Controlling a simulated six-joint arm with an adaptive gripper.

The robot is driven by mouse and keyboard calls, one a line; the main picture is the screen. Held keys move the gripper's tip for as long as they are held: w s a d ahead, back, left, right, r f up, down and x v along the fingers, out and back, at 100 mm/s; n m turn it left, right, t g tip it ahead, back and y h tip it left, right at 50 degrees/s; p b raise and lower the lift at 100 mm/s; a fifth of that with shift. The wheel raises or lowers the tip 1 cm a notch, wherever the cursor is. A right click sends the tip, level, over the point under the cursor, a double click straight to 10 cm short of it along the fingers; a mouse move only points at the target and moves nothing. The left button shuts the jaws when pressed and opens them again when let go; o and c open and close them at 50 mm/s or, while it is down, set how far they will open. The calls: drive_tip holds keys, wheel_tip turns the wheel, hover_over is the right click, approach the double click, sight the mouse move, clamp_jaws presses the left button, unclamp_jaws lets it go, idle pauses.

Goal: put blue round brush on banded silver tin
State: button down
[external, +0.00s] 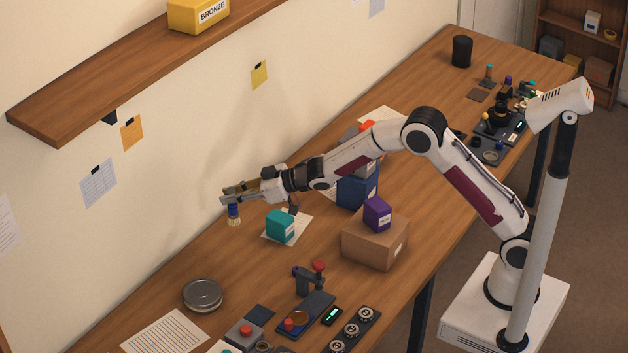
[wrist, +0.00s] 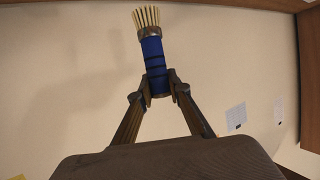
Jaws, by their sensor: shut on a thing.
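The blue round brush (external: 233,212) has a blue handle with dark bands, a metal collar and pale bristles. My gripper (external: 226,198) is shut on its handle and holds it above the table, bristles pointing down in the external view. In the wrist view the brush (wrist: 153,62) sits between the two fingertips (wrist: 160,88), with the bristles away from the gripper. The banded silver tin (external: 202,295) is a low round tin on the table at the lower left, apart from the brush and nearer the camera. The tin is not visible in the wrist view.
A teal box (external: 281,226) stands on a paper near my gripper. A cardboard box (external: 375,238) with a purple box (external: 377,213) on it stands to the right. A joystick device (external: 307,305) and a printed sheet (external: 165,333) lie near the tin. A wooden shelf (external: 130,80) hangs above.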

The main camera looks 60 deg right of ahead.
drive_tip(key=s+a+r+n+g+y, duration=0.1)
drive_tip(key=s+a+r, duration=0.1)
drive_tip(key=a, duration=0.9)
drive_tip(key=s+a+r+n+g+y, duration=0.1)
drive_tip(key=s+a+r, duration=0.1)
drive_tip(key=a, duration=0.9)
drive_tip(key=shift+s+a+n+y, duration=0.3)
drive_tip(key=shift+s+n, duration=0.1)
drive_tip(key=shift+s, duration=0.4)
drive_tip(key=shift+d, duration=0.1)
drive_tip(key=shift+f, duration=0.1)
wheel_tip(320, 180, down, 6)
drive_tip(key=shift+f, duration=0.2)
drive_tip(key=shift+f, duration=1.75)
drive_tip(key=shift+f, duration=0.1)
